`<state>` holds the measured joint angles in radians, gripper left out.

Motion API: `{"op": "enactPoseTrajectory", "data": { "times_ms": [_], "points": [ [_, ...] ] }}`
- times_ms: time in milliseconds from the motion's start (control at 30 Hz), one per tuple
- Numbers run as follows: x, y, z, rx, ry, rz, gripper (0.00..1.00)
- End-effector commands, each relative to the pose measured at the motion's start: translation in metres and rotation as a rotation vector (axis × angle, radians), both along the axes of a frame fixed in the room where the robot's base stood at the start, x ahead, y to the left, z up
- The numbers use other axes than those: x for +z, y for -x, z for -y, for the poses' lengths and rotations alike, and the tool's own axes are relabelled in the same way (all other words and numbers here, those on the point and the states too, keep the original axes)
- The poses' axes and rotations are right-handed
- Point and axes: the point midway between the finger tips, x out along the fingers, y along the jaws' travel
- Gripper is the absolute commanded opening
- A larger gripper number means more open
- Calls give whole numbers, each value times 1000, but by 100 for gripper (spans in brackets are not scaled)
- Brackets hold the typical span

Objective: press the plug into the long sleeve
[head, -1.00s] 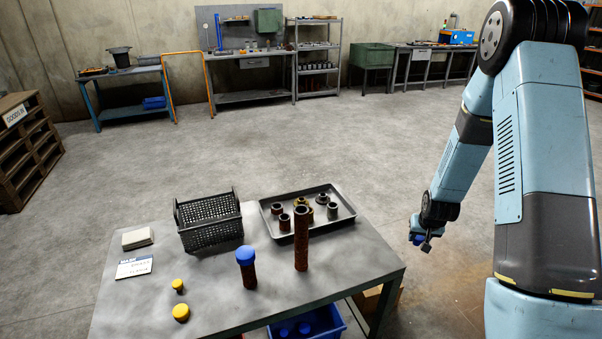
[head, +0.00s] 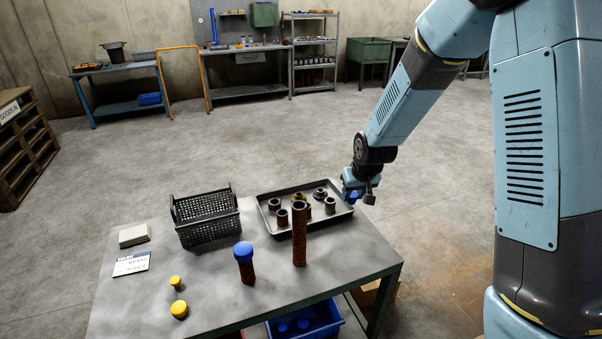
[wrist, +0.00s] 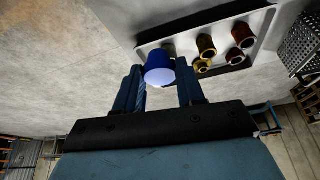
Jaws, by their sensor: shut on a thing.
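The long sleeve (head: 300,236) is a tall rusty tube standing upright near the table's front right, its open dark mouth facing up. My gripper (head: 359,196) is beyond the table's right edge, beside the tray's right end, well apart from the sleeve. In the wrist view my gripper (wrist: 160,85) is shut on a blue plug (wrist: 159,66), held between the two fingers. A shorter rusty sleeve (head: 246,271) stands left of the long one, with a blue plug (head: 243,250) on its top.
A grey tray (head: 338,217) with several short fittings lies behind the long sleeve. A black crate (head: 208,217) stands to its left. Two yellow plugs (head: 179,309) lie at the front left. A blue bin (head: 330,318) is below the table's front edge.

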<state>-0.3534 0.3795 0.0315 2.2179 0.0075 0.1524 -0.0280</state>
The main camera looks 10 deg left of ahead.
Motion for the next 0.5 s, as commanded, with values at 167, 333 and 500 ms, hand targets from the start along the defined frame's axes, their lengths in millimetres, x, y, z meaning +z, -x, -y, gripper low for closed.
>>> {"op": "enactPoseTrajectory", "data": {
  "times_ms": [167, 333, 500],
  "points": [
    [53, 37, -63, 137, -2, 8, 10],
    [93, 76, -106, 249, 0, 7, 10],
    [119, 105, -129, 319, 3, 5, 10]
  ]
}}
